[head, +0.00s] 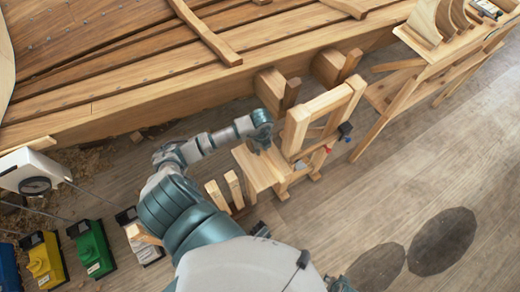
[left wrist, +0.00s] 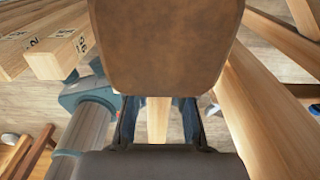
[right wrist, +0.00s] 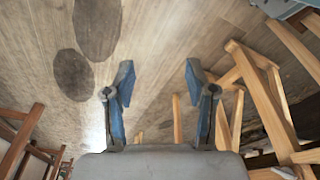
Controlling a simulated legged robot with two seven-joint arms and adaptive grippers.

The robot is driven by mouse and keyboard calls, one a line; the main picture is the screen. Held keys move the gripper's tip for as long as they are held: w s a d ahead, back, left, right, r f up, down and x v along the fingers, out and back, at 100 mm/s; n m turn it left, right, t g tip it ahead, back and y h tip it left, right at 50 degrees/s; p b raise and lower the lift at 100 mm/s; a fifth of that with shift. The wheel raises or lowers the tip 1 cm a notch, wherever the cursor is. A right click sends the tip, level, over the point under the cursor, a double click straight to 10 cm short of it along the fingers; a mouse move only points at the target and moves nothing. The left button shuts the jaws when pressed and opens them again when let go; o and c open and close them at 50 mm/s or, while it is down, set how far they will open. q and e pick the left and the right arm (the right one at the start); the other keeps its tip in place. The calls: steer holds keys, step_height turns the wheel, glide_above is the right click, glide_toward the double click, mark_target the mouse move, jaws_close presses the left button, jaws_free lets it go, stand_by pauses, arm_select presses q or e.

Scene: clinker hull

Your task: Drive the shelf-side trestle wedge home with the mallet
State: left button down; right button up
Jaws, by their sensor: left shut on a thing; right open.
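My left gripper (head: 264,138) is by the wooden stand beside the hull. In the left wrist view it is shut on the pale handle of the mallet (left wrist: 165,45), whose broad brown head fills the top middle. In the head view I cannot clearly tell the mallet from the stand. The shelf-side wedge (head: 351,64), a dark slip of wood, leans out beside a trestle block (head: 328,66) under the hull, apart from my left gripper. Another dark wedge (head: 291,92) stands at the nearer block (head: 269,87). My right gripper (right wrist: 158,90) is open and empty above the floor.
A wooden stand (head: 259,170) with an upright frame (head: 322,102) is close to my left gripper. The shelf bench (head: 440,62) is at upper right. Coloured boxes (head: 92,247) lie at lower left.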

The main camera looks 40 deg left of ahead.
arm_select(q)
step_height(320, 180, up, 5)
steer(key=p, duration=0.4)
steer(key=shift+r, duration=0.1)
steer(key=c, duration=1.8)
jaws_free()
jaws_close()
arm_select(e)
steer(key=s+f, duration=0.4)
steer(key=f, duration=0.6)
steer(key=shift+s+d+f+g, duration=0.3)
steer(key=shift+s+f, duration=0.05)
